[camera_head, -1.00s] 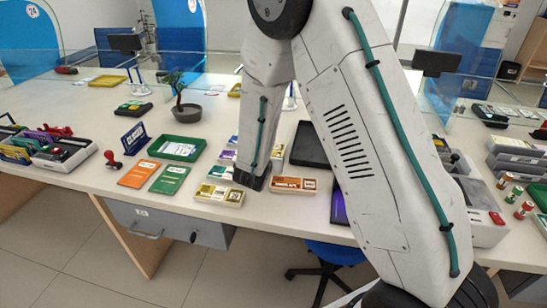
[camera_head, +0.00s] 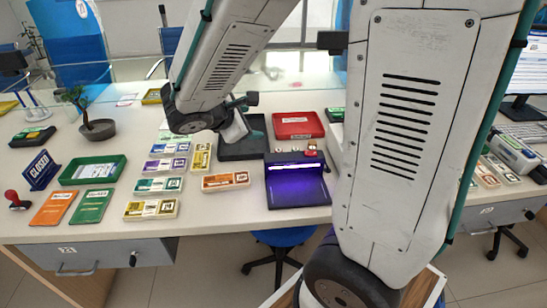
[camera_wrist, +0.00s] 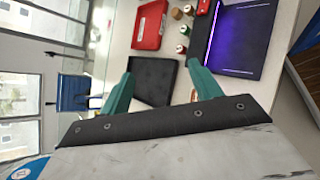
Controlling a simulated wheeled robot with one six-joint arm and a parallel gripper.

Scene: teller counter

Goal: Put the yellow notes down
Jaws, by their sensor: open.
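A yellow note bundle (camera_head: 201,157) lies flat on the counter in the head view, set crosswise to the other bundles, at the right end of their column. A second, olive-yellow bundle (camera_head: 150,209) lies at the front of the column. My gripper (camera_head: 238,127) is off to the right of the crosswise bundle, apart from it, near the black tray (camera_head: 230,151). The arm hides part of this area. In the wrist view my gripper (camera_wrist: 162,90) has its teal fingers wide apart with nothing held between them; the black tray (camera_wrist: 153,82) shows beyond them.
Green, purple and teal bundles (camera_head: 158,185) fill the column, and an orange bundle (camera_head: 226,181) lies right of it. A red tray (camera_head: 297,125) and a purple-lit device (camera_head: 297,185) stand further right. A green tray (camera_head: 93,169) and a plant (camera_head: 98,128) are left.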

